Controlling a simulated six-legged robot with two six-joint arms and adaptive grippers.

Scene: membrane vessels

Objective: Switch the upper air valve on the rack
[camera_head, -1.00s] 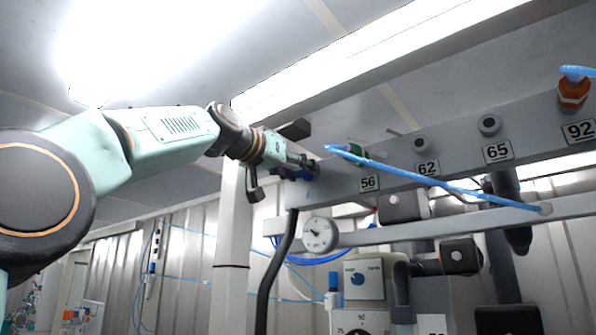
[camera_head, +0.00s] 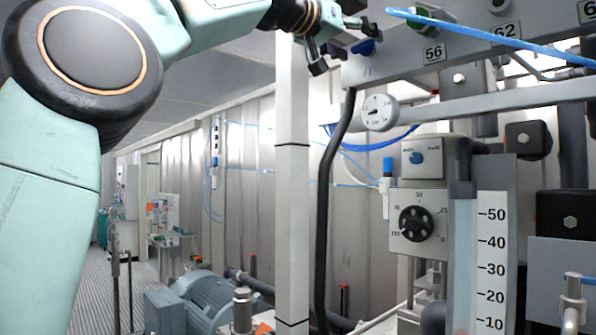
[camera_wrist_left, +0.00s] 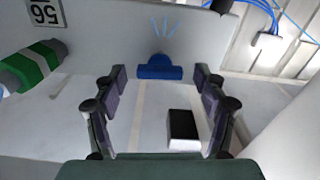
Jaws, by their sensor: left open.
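The blue air valve handle (camera_head: 364,47) sits at the left end of the grey rack beam, left of the label 56. It also shows in the left wrist view (camera_wrist_left: 158,66), a short wide blue knob with thin blue lines beside it. My left gripper (camera_head: 366,27) is at the beam's end, close to the blue handle. In the left wrist view my left gripper (camera_wrist_left: 160,88) has its fingers wide apart, with the handle centred between and just beyond the tips. I see no contact. My right gripper is out of view.
A green fitting (camera_head: 432,18) with a blue hose (camera_head: 490,36) sits right of the handle. A pale post (camera_head: 292,150) stands left. A control box (camera_head: 418,222) is lower right.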

